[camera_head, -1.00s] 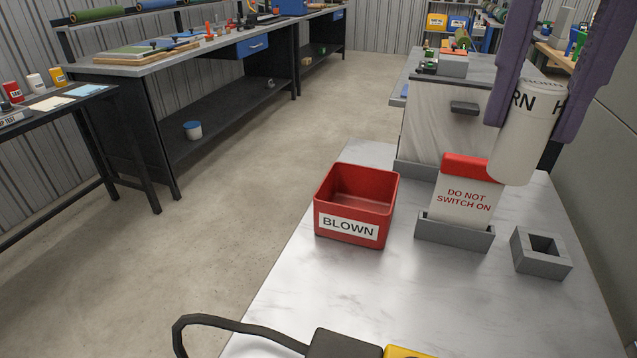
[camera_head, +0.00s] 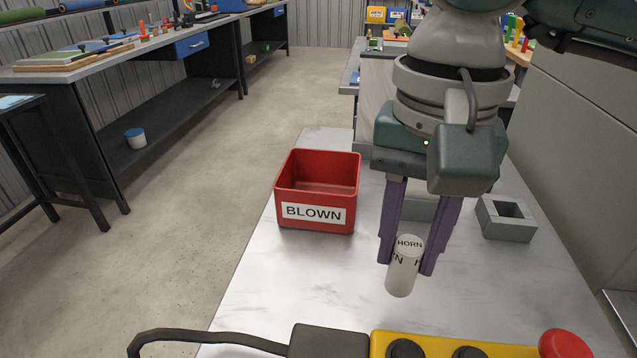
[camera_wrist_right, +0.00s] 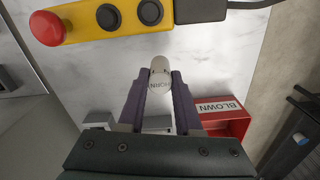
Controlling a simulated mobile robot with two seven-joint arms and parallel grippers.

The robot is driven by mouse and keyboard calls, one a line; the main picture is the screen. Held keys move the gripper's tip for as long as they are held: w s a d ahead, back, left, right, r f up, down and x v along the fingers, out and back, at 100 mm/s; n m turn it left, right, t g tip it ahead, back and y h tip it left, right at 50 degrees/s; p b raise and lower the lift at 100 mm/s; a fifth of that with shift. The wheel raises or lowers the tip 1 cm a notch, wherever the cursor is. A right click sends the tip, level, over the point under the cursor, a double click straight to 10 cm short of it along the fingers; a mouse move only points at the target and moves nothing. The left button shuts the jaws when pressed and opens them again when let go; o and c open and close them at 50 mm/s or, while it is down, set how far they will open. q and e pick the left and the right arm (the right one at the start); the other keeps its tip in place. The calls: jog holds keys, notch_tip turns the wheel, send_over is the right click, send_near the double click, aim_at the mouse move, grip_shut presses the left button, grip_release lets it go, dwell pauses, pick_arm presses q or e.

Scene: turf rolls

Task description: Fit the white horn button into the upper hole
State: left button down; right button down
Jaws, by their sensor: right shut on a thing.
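The white horn button (camera_head: 402,277) is a white cylinder with HORN on its top face and side. My right gripper (camera_head: 408,262) is shut on it and holds it above the bench, near a yellow control box (camera_head: 438,345). In the wrist view the button (camera_wrist_right: 160,75) sits between the purple fingers of the gripper (camera_wrist_right: 160,90), apart from the yellow box (camera_wrist_right: 80,20). The box has two dark round fittings (camera_wrist_right: 150,12) and a red mushroom button (camera_wrist_right: 47,28). I cannot tell whether the fittings are open holes. My left gripper is not in view.
A red bin (camera_head: 316,217) labelled BLOWN stands left of my arm. A grey block (camera_head: 507,218) with a square opening stands at right. A black cable (camera_head: 205,334) runs from the box's dark end (camera_head: 328,343). The marble bench (camera_head: 300,270) before the bin is clear.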

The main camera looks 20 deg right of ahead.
aim_at(401, 275)
notch_tip(401, 275, down, 4)
jog(key=shift+f, duration=0.15)
